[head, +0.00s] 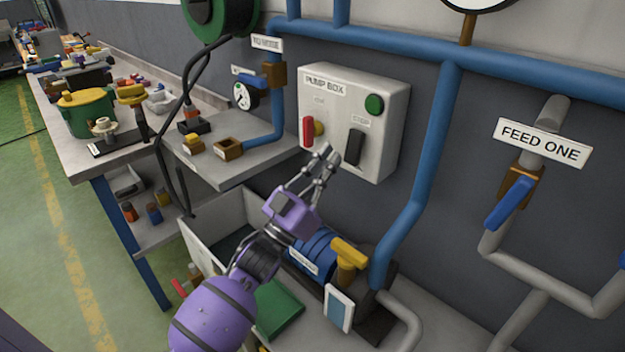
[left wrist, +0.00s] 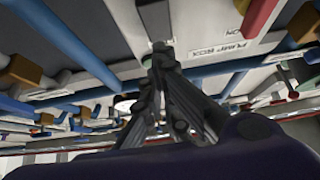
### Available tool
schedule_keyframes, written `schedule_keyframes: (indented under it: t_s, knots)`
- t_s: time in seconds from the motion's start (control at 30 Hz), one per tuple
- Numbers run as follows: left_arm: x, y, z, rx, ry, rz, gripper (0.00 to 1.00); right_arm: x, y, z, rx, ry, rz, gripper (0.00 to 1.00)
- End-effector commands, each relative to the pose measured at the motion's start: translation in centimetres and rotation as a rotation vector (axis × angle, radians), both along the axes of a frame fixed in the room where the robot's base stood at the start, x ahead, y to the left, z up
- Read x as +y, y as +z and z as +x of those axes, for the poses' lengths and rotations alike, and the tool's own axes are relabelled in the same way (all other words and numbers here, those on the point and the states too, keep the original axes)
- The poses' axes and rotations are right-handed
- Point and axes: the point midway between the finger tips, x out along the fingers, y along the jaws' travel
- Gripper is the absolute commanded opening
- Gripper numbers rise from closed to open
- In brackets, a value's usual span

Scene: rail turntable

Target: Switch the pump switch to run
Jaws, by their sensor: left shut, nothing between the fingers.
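The pump box (head: 385,143) is a pale grey box on the wall in the head view. It carries a red lever (head: 308,132) beside a yellow knob, a black switch handle (head: 356,147) under a label that seems to read STOP, and a green button (head: 374,104). I cannot tell which control is the pump switch. My left gripper (head: 328,154) is shut and empty in front of the box's lower part, between the red lever and the black handle. In the left wrist view its fingertips (left wrist: 160,56) are together near the black handle (left wrist: 156,20). Contact cannot be told.
Blue pipes (head: 430,150) run right of and above the box. A blue pump (head: 318,248) with a yellow handle stands below my left gripper. A side shelf (head: 226,170) and a cluttered bench are at left. A blue valve lever (head: 510,203) is at right.

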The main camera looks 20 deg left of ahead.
Motion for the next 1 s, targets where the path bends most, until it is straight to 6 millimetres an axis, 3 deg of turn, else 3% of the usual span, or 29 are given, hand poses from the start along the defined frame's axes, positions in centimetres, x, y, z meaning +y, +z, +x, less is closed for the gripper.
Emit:
schedule_keyframes:
  t_s: [0.23, 0.7, 1.0]
  knots:
    - [-0.9, -1.0, 2.6, 0.007, 0.001, -0.001, 0.0, -0.2, -0.5, -1.5, 0.026, -0.006, -0.002, 0.4]
    - [-1.1, -1.3, 2.9, 0.001, -0.001, -0.003, 0.0, -0.1, -0.7, -1.3, 0.025, -0.004, -0.001, 0.4]
    - [-1.4, -3.1, 3.8, -0.113, -0.001, -0.048, 0.0, 0.2, -5.4, -2.8, 0.068, 0.005, -0.001, 0.4]
